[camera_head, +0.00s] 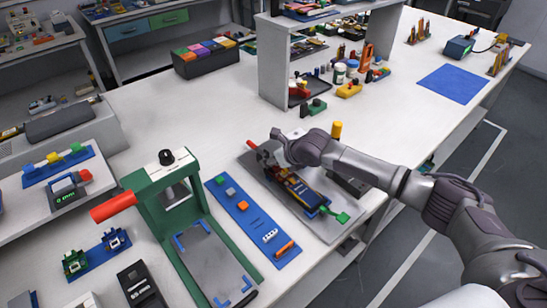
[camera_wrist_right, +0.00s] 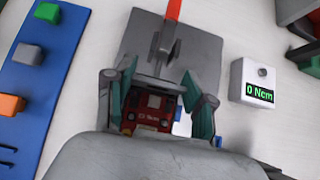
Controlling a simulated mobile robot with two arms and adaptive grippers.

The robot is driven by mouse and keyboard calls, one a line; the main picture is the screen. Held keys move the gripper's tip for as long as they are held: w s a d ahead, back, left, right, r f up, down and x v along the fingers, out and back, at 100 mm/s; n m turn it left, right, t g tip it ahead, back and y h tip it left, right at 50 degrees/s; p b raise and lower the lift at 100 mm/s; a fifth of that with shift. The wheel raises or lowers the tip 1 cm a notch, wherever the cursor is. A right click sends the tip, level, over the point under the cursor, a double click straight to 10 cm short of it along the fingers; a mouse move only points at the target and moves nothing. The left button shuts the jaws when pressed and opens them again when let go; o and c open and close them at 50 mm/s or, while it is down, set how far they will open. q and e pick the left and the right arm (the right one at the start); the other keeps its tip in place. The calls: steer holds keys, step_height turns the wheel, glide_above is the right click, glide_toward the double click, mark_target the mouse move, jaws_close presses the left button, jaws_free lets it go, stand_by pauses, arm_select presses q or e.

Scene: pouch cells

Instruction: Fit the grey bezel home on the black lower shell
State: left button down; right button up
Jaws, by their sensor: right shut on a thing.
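My right gripper (camera_wrist_right: 158,104) is shut, with its two teal-padded fingers on either side of what looks like the grey bezel (camera_wrist_right: 158,82). A red circuit board (camera_wrist_right: 150,112) shows between and below the fingers. In the head view, my right gripper (camera_head: 290,155) is over the far end of a long dark assembly (camera_head: 297,188) on a grey plate (camera_head: 326,229); this appears to include the black lower shell. The gripper and arm hide much of it, so I cannot tell whether the bezel is seated. My left gripper is not in view.
A red handle (camera_head: 252,145) and a green handle (camera_head: 342,217) stand at opposite ends of the plate. A blue strip (camera_head: 255,220) with small parts and a green press (camera_head: 150,200) are to the left. A box reading 0 Ncm (camera_wrist_right: 256,80) is beside the plate.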

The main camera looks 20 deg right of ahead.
steer(key=shift+f+b, duration=0.3)
steer(key=shift+f, duration=0.25)
steer(key=o, duration=0.8)
steer(key=shift+o, duration=0.2)
steer(key=v, duration=1.2)
steer(key=shift+a+f, duration=0.1)
